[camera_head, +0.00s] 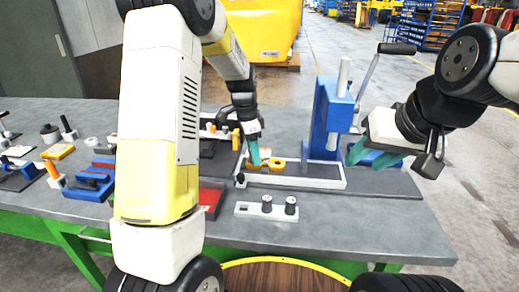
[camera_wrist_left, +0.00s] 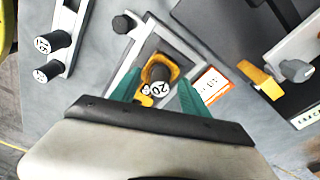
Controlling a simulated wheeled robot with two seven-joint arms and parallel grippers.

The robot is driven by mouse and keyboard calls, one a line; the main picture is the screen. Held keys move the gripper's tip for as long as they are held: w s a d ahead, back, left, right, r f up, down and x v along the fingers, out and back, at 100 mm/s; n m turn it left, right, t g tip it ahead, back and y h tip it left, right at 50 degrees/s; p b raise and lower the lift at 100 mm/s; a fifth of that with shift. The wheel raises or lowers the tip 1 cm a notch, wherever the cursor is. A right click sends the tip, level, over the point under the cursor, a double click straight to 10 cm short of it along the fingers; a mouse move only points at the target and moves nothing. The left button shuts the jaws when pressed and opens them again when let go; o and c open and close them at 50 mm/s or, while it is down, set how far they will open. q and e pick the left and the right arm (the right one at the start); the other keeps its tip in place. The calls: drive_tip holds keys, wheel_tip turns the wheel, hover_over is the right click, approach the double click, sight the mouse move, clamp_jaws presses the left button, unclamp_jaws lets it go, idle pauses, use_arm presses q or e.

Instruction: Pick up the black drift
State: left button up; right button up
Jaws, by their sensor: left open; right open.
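A black drift (camera_wrist_left: 158,76) with a white end marked 20 stands in a yellow casting (camera_wrist_left: 175,68) in the left wrist view. The casting (camera_head: 274,165) lies in a white-edged tray (camera_head: 318,184) on the bench in the head view. My left gripper (camera_wrist_left: 160,86) is open, its teal fingers on either side of the drift with visible gaps. In the head view the left gripper (camera_head: 254,157) hides the drift. My right gripper (camera_head: 371,157) is open and empty, right of the blue press.
Two black pins (camera_head: 267,203) (camera_head: 290,205) stand in a white rack (camera_head: 252,210) near the front edge. The blue press (camera_head: 325,125) with a lever rises behind the tray. Blue fixtures (camera_head: 92,185) and small parts lie left. The front right bench is clear.

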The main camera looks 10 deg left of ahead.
use_arm(q)
drive_tip(key=shift+c, duration=0.2)
clamp_jaws()
